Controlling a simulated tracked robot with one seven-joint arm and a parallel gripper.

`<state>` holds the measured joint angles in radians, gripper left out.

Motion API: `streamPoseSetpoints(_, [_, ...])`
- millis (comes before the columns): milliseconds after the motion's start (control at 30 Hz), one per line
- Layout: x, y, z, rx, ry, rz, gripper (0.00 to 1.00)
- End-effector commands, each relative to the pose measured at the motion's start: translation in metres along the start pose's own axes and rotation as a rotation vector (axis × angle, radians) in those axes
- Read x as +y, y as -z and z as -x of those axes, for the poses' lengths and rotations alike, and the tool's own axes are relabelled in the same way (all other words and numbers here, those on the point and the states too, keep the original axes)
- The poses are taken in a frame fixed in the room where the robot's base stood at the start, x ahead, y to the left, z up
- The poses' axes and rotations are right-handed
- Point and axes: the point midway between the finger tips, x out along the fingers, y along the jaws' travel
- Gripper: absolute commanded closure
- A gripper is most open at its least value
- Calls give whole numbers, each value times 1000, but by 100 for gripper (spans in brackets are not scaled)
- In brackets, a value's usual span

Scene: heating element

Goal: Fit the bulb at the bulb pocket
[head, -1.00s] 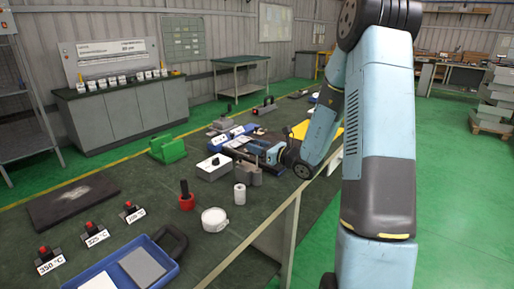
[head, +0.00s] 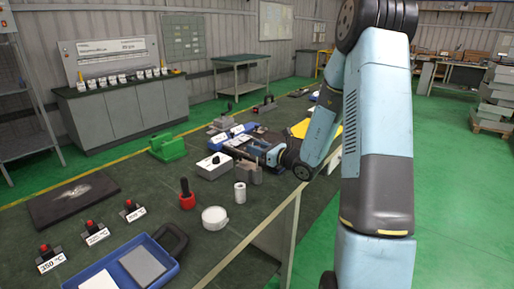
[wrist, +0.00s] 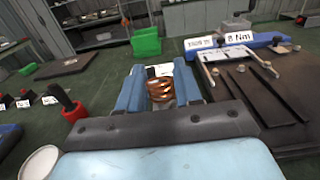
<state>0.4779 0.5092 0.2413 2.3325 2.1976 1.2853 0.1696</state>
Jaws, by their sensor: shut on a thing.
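My gripper (wrist: 158,88) shows in the wrist view as two blue fingers with a copper-coloured coil (wrist: 160,86) between them. It is shut on this coil; I cannot tell whether the coil belongs to the bulb. A white face shows just beyond the coil. In the head view my gripper (head: 262,152) is low over the bench, beside a grey block (head: 249,174) and a white box with a dark knob (head: 214,167). The bulb itself and the bulb pocket cannot be made out for certain.
A red cup with a black handle (head: 187,200), white roll (head: 240,194), round white tin (head: 214,218) and green block (head: 167,149) stand on the bench.

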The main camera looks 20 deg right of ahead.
Motion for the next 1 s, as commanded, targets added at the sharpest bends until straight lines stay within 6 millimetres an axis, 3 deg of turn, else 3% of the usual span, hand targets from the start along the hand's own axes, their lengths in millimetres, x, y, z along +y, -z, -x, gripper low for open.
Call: streamPoseSetpoints(1000, [0,21,0,0,0,-1,96])
